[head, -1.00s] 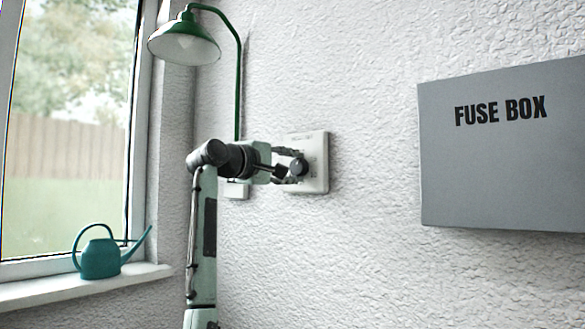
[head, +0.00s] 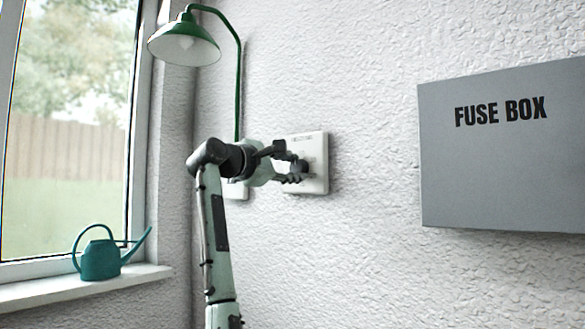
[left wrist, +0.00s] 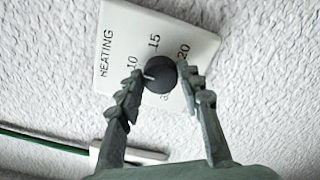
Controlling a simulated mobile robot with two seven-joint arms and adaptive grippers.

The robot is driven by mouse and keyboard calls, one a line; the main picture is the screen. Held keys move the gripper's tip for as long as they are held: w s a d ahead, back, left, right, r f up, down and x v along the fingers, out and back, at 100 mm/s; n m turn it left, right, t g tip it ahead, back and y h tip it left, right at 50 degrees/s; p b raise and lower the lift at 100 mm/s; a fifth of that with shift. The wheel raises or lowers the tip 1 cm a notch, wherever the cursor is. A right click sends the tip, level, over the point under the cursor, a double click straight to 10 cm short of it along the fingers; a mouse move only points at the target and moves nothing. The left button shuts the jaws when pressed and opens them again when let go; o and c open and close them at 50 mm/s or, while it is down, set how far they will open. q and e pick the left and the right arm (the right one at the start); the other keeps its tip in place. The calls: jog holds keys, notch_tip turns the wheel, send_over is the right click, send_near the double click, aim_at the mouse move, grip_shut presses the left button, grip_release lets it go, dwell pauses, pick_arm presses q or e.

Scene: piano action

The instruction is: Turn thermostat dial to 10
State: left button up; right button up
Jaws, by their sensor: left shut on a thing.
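The thermostat (head: 318,150) is a white square plate on the wall. In the left wrist view its plate (left wrist: 118,30) reads HEATING, with 10, 15 and 20 around a round black dial (left wrist: 160,72); a further marking is partly hidden. The dial's white pointer mark faces left in that view, close to the 10. My left gripper (head: 294,170) is shut on the dial, one finger on each side, as the left wrist view (left wrist: 162,80) also shows. My right gripper is not in view.
A grey fuse box (head: 500,160) is on the wall at the right. A green lamp (head: 185,42) hangs above my left arm. A teal watering can (head: 100,260) stands on the windowsill (head: 70,290). A small white wall plate (head: 238,190) is left of the thermostat.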

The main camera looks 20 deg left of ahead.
pick_arm(q)
jog(key=shift+r, duration=0.2)
jog(key=o, duration=1.2)
jog(key=shift+f, duration=0.15)
jog(key=shift+c, duration=0.2)
jog(key=v, duration=1.2)
